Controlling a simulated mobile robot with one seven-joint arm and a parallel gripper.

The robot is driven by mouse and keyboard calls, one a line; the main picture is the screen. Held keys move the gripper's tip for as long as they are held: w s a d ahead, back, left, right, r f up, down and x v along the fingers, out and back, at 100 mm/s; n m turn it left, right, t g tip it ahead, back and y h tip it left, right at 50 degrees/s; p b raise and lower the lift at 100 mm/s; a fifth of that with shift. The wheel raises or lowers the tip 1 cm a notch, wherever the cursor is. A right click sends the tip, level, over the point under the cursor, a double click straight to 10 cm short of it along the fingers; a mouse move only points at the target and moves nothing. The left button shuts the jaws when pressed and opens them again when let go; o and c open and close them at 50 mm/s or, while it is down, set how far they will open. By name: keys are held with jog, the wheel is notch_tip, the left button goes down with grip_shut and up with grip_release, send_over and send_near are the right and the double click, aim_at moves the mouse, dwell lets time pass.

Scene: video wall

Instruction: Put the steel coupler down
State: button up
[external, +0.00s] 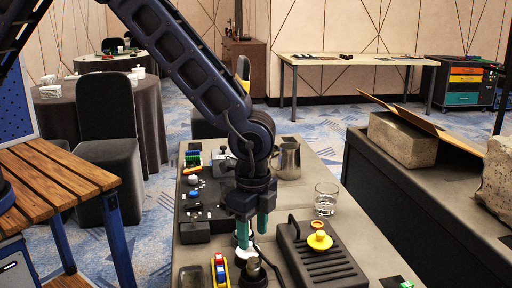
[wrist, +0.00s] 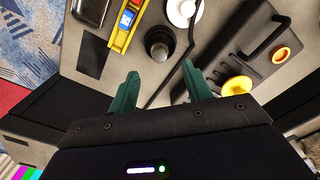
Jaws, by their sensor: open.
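A dark grey, round metal piece that looks like the steel coupler (wrist: 159,48) stands on the grey table, just beyond my fingertips in the wrist view. It also appears low in the external view (external: 252,272). My gripper (external: 253,234) is above the table with its green fingers pointing down. In the wrist view the fingers (wrist: 160,76) are spread apart with nothing visible between their tips. I cannot tell whether the piece stands directly on the table or in a dark holder.
A yellow tray (external: 221,270) with coloured blocks lies left of the piece, and a white round object (wrist: 182,10) is close by. A black ribbed board (external: 325,262) with a yellow knob (external: 320,241) lies right. A glass (external: 326,199) and metal pitcher (external: 287,161) stand behind.

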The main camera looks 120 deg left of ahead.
aim_at(253, 259)
jog(key=s+d+r+t, duration=0.1)
jog(key=s+d+r, duration=0.1)
jog(key=d+r, duration=0.6)
jog(key=s+d+r, duration=0.2)
jog(key=d+r, duration=0.1)
jog(key=r, duration=0.9)
jog(key=s+d+r+t, duration=0.1)
jog(key=s+d+r, duration=0.9)
jog(key=d+r, duration=0.1)
jog(key=s+d+r+t, duration=0.1)
jog(key=s+d, duration=0.3)
jog(key=s, duration=0.5)
jog(key=s+d+r, duration=0.2)
jog(key=s+d, duration=0.3)
jog(key=s, duration=0.4)
jog(key=s+d+r+t, duration=0.1)
jog(key=s+d, duration=0.3)
jog(key=s, duration=0.5)
jog(key=shift+d+r+t, duration=0.15)
jog(key=shift+r+t, duration=0.1)
jog(key=shift+t, duration=0.05)
